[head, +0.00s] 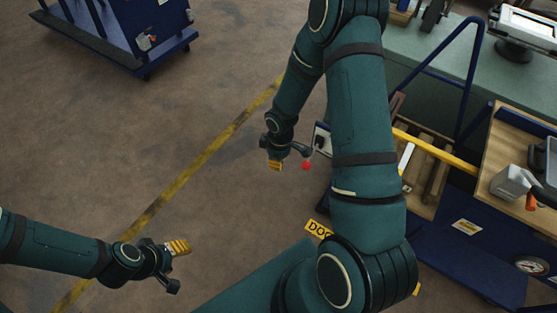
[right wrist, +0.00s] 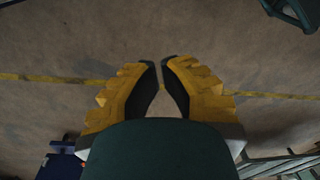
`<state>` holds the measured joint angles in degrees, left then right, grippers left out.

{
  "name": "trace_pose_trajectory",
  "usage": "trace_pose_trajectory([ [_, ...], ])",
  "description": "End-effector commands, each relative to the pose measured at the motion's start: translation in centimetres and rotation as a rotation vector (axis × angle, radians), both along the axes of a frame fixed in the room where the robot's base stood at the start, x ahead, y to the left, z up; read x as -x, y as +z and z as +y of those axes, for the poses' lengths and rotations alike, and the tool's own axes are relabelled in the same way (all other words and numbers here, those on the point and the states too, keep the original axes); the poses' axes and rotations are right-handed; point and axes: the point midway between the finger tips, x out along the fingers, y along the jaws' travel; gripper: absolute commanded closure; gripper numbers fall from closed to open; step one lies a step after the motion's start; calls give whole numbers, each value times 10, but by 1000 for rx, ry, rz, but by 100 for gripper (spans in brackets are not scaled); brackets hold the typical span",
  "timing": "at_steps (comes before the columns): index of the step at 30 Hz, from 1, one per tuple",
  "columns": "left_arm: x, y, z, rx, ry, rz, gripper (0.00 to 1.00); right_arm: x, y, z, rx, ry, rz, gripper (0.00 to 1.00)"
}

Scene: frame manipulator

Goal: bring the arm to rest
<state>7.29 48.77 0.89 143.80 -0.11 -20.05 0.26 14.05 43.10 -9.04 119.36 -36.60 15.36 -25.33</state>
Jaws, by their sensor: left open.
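My left gripper (head: 181,267) is at the lower left of the head view. It is open and empty over bare floor, with a yellow ribbed pad on one finger. My right arm crosses the middle of the head view and bends back down. My right gripper (head: 286,161) hangs beyond it, beside the wooden-decked cart. In the right wrist view its two yellow fingers (right wrist: 162,62) lean together with a narrow gap at the tips. I see nothing between them. Whether they count as open or shut is unclear.
A red knob (head: 306,166) shows close by my right gripper. A blue cart with a wooden deck (head: 515,152) and a bent blue handle (head: 472,75) stands at the right. Another blue cart (head: 120,32) stands at the upper left. The floor between, with a yellow line (head: 205,157), is clear.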

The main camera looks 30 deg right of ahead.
Motion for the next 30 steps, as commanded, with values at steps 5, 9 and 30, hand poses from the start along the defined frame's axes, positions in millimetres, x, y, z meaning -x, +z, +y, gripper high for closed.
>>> trace_pose_trajectory([
  [5, 0, 0, 0, 0, 0, 0, 48, 0, 0, 0, 0, 0, 0, 100],
  [9, 0, 0, 0, 0, 0, 0, 48, 0, 0, 2, -4, -4, 0, 100],
  [30, 0, 0, 0, 0, 0, 0, 48, 98, 0, 187, -315, -823, 46, 100],
])
